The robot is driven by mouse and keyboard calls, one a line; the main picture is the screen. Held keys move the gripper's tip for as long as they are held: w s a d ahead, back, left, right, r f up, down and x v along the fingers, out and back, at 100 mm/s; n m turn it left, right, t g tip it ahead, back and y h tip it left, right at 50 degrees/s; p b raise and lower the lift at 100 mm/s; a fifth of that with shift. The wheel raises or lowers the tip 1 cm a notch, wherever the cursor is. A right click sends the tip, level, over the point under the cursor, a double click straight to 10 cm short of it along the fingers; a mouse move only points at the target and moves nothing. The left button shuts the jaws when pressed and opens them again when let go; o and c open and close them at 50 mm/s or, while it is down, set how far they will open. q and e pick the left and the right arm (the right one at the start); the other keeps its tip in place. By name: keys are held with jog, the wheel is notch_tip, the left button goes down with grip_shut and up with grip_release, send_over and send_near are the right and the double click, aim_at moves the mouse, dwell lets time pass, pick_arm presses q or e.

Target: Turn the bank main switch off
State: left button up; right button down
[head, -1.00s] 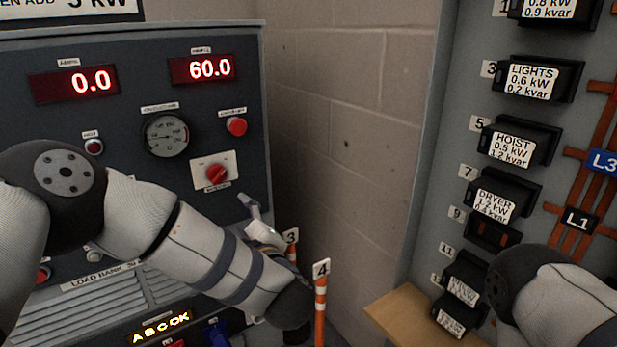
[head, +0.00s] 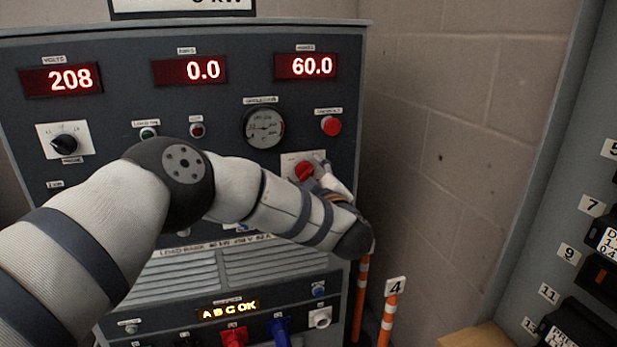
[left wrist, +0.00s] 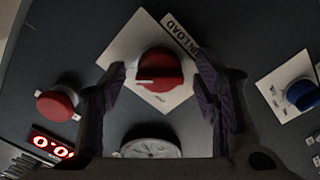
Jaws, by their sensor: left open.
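The red rotary switch (head: 303,171) sits on a white plate on the dark panel, below and right of the round gauge. I take it as the bank main switch; its label is only partly readable. My left gripper (head: 320,172) is just right of the knob in the head view, overlapping the plate. In the left wrist view the red knob (left wrist: 158,72) shows between the two open dark fingers, with a white pointer mark on it. I cannot tell whether the fingers touch it. My right gripper is out of view.
A red push button (head: 331,125) is above the switch. The gauge (head: 264,127) is close by on the left. A blue knob (left wrist: 302,94) shows in the left wrist view. Orange-white posts, one with a number 4 sign (head: 396,287), stand right of the cabinet.

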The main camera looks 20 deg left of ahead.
pick_arm(q)
jog(key=shift+c, duration=0.2)
jog(key=c, duration=1.1)
jog(key=shift+c, duration=0.2)
jog(key=shift+n, duration=0.3)
jog(key=n, duration=0.3)
jog(key=shift+n, duration=0.3)
jog(key=n, duration=0.4)
jog(key=shift+n+p, duration=0.3)
jog(key=n, duration=0.4)
jog(key=shift+n, duration=2.5)
